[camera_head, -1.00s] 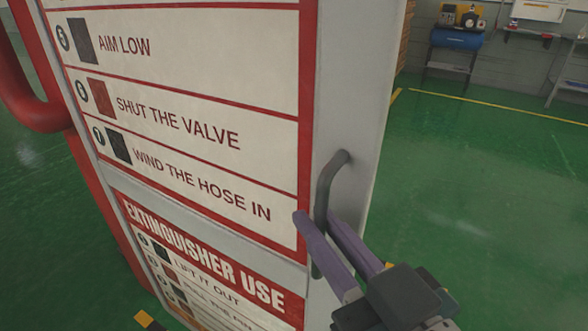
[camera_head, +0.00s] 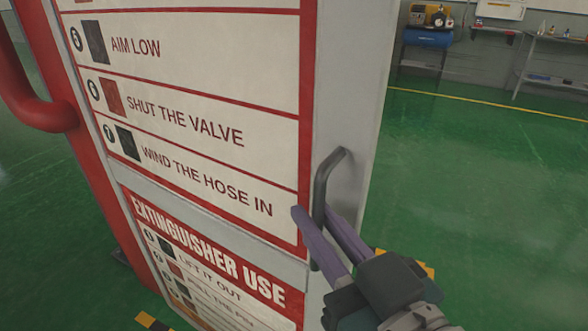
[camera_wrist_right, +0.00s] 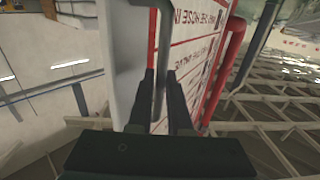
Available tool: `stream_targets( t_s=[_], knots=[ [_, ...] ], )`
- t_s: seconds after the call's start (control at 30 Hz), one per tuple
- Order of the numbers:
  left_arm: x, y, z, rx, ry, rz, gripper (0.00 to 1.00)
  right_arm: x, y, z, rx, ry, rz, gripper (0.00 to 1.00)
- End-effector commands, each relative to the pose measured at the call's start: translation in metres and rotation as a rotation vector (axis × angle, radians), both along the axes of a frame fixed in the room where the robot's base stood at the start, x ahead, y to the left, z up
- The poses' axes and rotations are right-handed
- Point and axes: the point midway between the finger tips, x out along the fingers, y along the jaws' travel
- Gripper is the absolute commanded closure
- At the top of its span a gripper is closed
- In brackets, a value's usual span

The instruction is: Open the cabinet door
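The cabinet door carries a white sign panel (camera_head: 190,150) with red borders and a grey strip (camera_head: 350,95) along its right side. A dark grey bar handle (camera_head: 321,185) stands upright on that strip. My right gripper (camera_head: 318,212) has its two purple fingers on either side of the lower part of the handle, with a narrow gap, and looks shut on it. The near finger hides part of the bar. In the right wrist view, the close-set dark fingers (camera_wrist_right: 161,75) reach toward the door, whose lettering (camera_wrist_right: 197,50) appears inverted. My left gripper is not in view.
A red tube (camera_head: 45,115) curves out at the left side of the cabinet. Open green floor (camera_head: 470,190) lies to the right. A blue tank on a stand (camera_head: 428,38) and a shelf (camera_head: 550,55) are at the far wall. Yellow-black markings show on the floor.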

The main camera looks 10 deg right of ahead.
Motion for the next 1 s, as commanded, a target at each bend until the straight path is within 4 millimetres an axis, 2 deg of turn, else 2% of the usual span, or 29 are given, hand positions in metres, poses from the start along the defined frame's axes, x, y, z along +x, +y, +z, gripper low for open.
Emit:
stream_targets(
  t_s=[0.03, 0.23, 0.57, 0.67, 1.0],
  knots=[
    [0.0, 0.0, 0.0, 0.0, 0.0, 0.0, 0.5, -0.001, 0.001, -0.002, 0.0, 0.004, 0.003, 0.79],
    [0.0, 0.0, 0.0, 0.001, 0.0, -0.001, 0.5, 0.0, 0.0, 0.0, 0.001, 0.0, 0.001, 0.56],
    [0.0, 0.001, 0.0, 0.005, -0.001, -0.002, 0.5, -0.005, -0.002, 0.0, 0.002, -0.002, -0.001, 0.55],
    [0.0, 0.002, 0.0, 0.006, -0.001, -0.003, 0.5, -0.018, -0.006, 0.0, 0.002, 0.001, -0.001, 0.55],
    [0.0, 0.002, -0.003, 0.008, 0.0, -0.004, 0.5, -0.08, -0.023, -0.001, 0.001, 0.001, 0.001, 0.55]
  ],
)
